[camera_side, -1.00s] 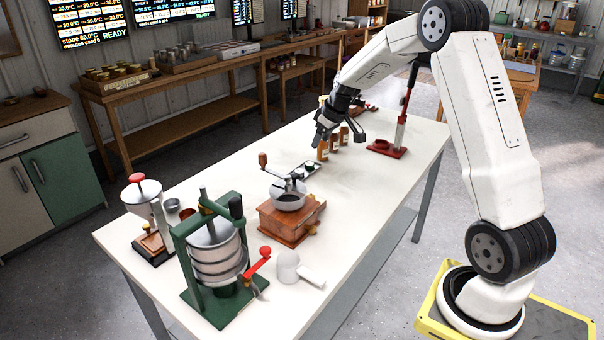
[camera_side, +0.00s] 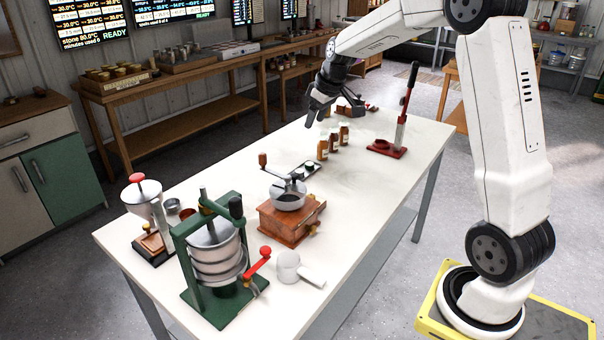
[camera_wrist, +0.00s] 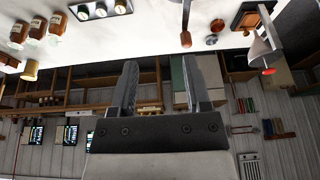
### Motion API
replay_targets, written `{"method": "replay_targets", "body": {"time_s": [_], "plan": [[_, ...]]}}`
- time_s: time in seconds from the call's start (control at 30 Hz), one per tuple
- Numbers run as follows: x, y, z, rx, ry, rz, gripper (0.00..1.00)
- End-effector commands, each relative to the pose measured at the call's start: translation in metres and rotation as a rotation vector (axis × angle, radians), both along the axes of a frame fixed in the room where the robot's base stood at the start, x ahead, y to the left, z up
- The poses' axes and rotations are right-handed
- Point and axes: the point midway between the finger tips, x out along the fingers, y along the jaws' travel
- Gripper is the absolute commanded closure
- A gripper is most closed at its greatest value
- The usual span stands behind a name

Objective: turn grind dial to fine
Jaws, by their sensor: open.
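The hand grinder has a wooden box (camera_side: 291,222), a metal bowl on top and a crank with a brown knob (camera_side: 263,160). Behind its bowl lies a dark plate with several small round knobs (camera_side: 309,167); it also shows at the top of the wrist view (camera_wrist: 100,10). Which part is the grind dial, and its setting, I cannot tell. My gripper (camera_side: 314,118) is in the air over the table's far edge, behind the knobs and apart from them. In the wrist view its fingers (camera_wrist: 157,80) are spread with nothing between them.
Three brown bottles (camera_side: 333,142) stand near my gripper. A red lever press (camera_side: 388,147) is to their right. The white table (camera_side: 375,185) is clear at right.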

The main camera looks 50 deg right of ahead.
Motion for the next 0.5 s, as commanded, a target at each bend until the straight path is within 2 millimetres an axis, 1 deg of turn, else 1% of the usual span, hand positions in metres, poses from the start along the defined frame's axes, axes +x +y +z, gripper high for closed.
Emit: {"method": "replay_targets", "body": {"time_s": [0.03,0.2,0.5], "plan": [[-0.002,0.005,0.000,0.001,0.004,0.005,0.39],[-0.006,0.015,0.000,0.003,0.011,0.012,0.39],[-0.007,0.018,0.000,0.004,0.014,0.012,0.39]]}}
